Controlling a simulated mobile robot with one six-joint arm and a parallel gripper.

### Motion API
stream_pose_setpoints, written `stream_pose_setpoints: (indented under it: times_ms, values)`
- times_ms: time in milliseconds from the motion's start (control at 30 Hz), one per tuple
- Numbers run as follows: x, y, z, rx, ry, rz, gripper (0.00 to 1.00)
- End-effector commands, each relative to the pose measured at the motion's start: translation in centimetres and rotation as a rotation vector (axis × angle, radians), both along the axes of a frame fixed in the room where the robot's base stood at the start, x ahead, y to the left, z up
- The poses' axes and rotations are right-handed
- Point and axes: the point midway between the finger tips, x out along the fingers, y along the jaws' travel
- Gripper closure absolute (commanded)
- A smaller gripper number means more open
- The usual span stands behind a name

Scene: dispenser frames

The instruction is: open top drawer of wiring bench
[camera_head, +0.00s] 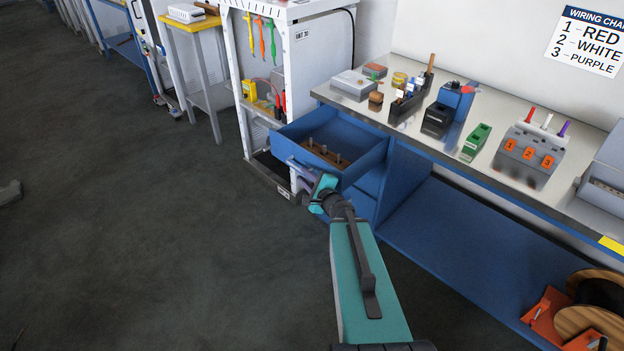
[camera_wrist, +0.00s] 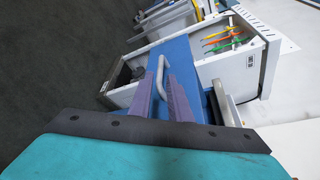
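The top drawer (camera_head: 330,145) of the blue wiring bench (camera_head: 395,180) is pulled well out, and its inside shows a brown block with several upright pegs. My gripper (camera_head: 301,172) is at the drawer's front face. In the wrist view the pale bar handle (camera_wrist: 148,73) runs between my two purple fingers (camera_wrist: 163,75), which are close together on it. The blue drawer front lies just beyond the handle. Part of the handle is hidden by the fingers.
The bench top (camera_head: 405,132) carries several boxes, tools and a grey block with numbered orange tags. A white tool cabinet (camera_head: 300,60) stands close to the drawer's left side. Wooden spools (camera_head: 590,325) sit at lower right.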

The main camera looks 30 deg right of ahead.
Motion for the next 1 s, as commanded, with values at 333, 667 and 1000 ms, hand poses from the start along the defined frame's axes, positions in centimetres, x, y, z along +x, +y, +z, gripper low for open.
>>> stream_pose_setpoints:
  times_ms: [333,667,1000]
  values:
    - [-1.7,0.1,0.7,0.000,0.001,-0.001,0.83]
    - [-3.1,0.2,1.0,0.001,0.000,0.000,0.83]
    - [-4.5,0.3,1.3,0.000,0.001,-0.001,0.83]
